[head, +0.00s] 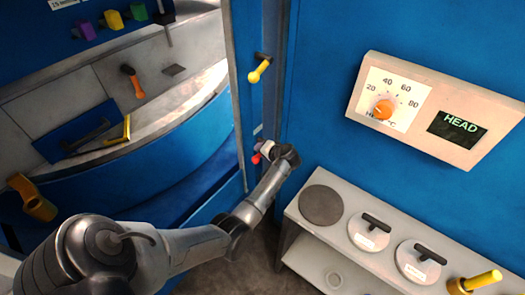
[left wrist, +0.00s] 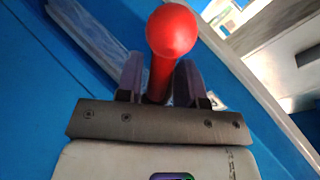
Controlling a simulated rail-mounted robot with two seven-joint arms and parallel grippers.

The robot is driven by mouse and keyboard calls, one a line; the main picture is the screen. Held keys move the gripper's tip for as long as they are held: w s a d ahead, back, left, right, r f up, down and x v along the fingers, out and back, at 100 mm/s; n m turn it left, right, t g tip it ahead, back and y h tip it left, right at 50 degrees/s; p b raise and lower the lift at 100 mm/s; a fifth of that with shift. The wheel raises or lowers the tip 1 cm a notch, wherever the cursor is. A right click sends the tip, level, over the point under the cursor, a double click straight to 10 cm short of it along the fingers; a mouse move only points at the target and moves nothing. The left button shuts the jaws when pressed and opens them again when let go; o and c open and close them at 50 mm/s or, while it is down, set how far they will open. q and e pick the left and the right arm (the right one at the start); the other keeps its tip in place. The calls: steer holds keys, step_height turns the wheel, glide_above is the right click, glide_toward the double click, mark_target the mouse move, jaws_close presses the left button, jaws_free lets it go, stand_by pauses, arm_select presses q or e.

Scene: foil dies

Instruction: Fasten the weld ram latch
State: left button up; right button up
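A red ball-ended handle (left wrist: 172,32) stands in the middle of the left wrist view. My left gripper (left wrist: 159,82) has one finger on each side of its red shaft, with little or no gap. In the head view the red handle (head: 257,159) shows as a small spot on the blue cabinet's post, partly hidden by my left gripper (head: 265,150). A yellow lever (head: 260,70) sits higher on the same post. No readable label shows which handle is the weld ram latch. My right gripper is not in view.
A panel with an orange dial (head: 383,109) and a HEAD display (head: 457,128) is on the right blue wall. Below it, a grey bench (head: 335,238) carries round lidded discs and a yellow handle (head: 482,280). An open bay (head: 165,70) at left holds an orange handle (head: 136,88).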

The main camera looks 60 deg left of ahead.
arm_select(q)
steer(key=shift+o, duration=0.6)
steer(key=v, duration=1.3)
steer(key=shift+d, duration=0.4)
steer(key=shift+r, duration=0.15)
steer(key=shift+w, duration=0.15)
